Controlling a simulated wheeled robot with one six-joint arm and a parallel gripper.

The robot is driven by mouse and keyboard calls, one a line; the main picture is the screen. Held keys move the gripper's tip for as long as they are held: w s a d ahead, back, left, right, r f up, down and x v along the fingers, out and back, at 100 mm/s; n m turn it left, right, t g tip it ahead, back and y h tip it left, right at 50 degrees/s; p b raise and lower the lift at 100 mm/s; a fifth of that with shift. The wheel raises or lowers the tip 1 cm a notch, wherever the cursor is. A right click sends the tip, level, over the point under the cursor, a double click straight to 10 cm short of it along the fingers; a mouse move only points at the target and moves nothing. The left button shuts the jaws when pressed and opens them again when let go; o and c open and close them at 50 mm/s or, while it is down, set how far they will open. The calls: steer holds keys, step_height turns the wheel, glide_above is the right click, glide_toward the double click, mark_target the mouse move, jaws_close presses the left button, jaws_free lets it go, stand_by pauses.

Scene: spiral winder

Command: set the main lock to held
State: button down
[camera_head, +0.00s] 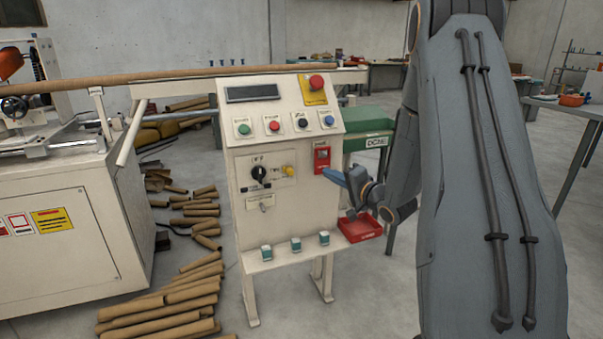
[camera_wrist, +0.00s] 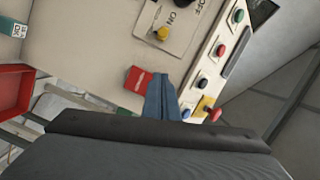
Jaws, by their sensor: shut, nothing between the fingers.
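A cream control panel (camera_head: 283,213) stands in the middle of the head view. On it a black rotary switch (camera_head: 259,173) sits on a pale plate, with a small yellow lock-like part (camera_head: 289,171) to its right. The yellow part also shows in the wrist view (camera_wrist: 162,34). A red box (camera_head: 321,158) is right of the plate; in the wrist view the red box (camera_wrist: 137,79) lies just left of my fingertips. My gripper (camera_head: 329,174) is shut and empty, close in front of the panel below this box; contact cannot be told.
Several push buttons (camera_head: 274,126) and a red emergency knob (camera_head: 316,82) are higher on the panel. Several small teal blocks (camera_head: 295,244) stand on its lower ledge, beside a red tray (camera_head: 359,229). Cardboard tubes (camera_head: 178,304) lie on the floor at left.

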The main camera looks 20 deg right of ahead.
mark_target(289, 171)
steer(key=w+a+f, duration=0.2)
steer(key=w+a, duration=0.4)
steer(key=w, duration=0.3)
steer(key=shift+w, duration=0.35)
steer(key=shift+a, duration=0.15)
